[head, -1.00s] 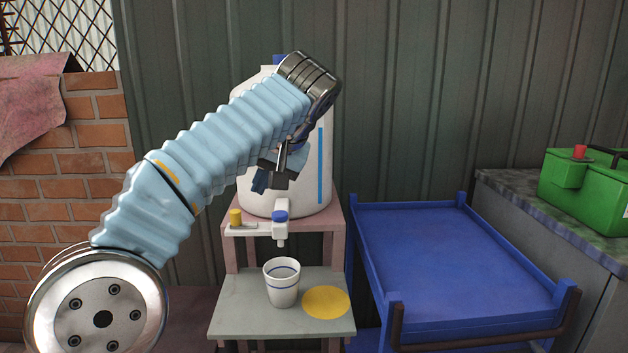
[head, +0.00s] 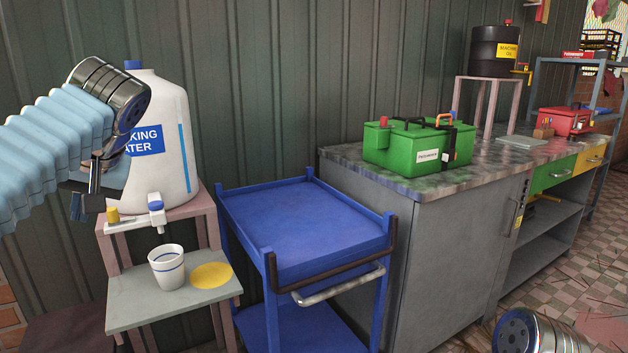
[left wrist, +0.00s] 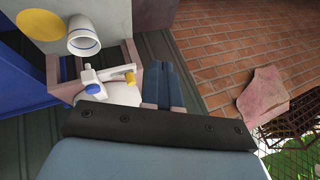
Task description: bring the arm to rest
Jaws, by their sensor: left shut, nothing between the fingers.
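My left arm comes in from the left in the head view, with its dark wrist in front of a white drinking-water jug (head: 175,115). My left gripper (head: 82,210) is shut and empty, just left of the jug's tap (head: 157,212). In the left wrist view the gripper's fingers (left wrist: 163,84) lie together beside the tap (left wrist: 93,75). A white cup with blue bands (head: 166,268) stands upright below the tap on a grey shelf, beside a yellow disc (head: 211,275). My right gripper does not show.
A blue cart (head: 300,225) stands right of the stand. A grey workbench (head: 400,230) holds a green toolbox (head: 415,145) and a red box (head: 565,121). A black oil drum (head: 495,50) stands at the back. Floor (head: 560,270) shows at the right.

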